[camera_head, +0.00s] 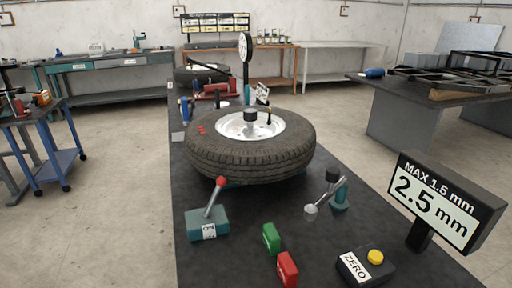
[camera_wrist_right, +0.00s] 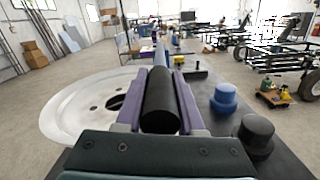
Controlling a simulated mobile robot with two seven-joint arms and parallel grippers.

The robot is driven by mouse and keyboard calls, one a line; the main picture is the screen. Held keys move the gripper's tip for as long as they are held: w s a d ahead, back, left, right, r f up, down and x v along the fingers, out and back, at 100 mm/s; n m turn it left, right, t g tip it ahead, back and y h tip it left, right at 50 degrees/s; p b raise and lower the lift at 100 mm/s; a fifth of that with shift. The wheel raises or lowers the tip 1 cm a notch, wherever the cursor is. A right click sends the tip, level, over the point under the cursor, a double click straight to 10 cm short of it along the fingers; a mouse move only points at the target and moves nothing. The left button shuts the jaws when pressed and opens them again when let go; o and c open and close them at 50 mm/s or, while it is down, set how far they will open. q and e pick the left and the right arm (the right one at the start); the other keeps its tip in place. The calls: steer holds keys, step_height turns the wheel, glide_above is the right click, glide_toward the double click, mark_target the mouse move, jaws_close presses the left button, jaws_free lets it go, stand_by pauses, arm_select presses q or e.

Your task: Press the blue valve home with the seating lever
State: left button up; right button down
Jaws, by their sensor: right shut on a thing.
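In the right wrist view my right gripper (camera_wrist_right: 160,105) is shut on a thick black handle (camera_wrist_right: 161,112), with a finger along each side. The handle points away from the camera, and a narrow bluish part (camera_wrist_right: 160,56) shows beyond its far end. I cannot tell for sure that this is the seating lever. A blue stepped round piece (camera_wrist_right: 223,98) stands on the dark surface right of the gripper, apart from it. I cannot tell whether it is the blue valve or how deep it sits. My left gripper is in neither view.
A tyre (camera_head: 250,160) lies flat on the dark bench. A red-knobbed lever box (camera_head: 207,223), green block (camera_head: 271,238), red block (camera_head: 287,269), ZERO box (camera_head: 366,267) and display reading 2.5 mm (camera_head: 440,205) stand in front. A black round piece (camera_wrist_right: 256,136) and white disc (camera_wrist_right: 85,107) flank my gripper.

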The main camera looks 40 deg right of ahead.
steer(key=c, duration=0.9)
jaws_free()
steer(key=shift+f, duration=0.35)
steer(key=o, duration=0.4)
steer(key=shift+r, duration=0.1)
steer(key=shift+b+v, duration=1.4)
steer(key=shift+v, duration=3.55)
steer(key=shift+r, duration=0.1)
steer(key=shift+w, duration=0.1)
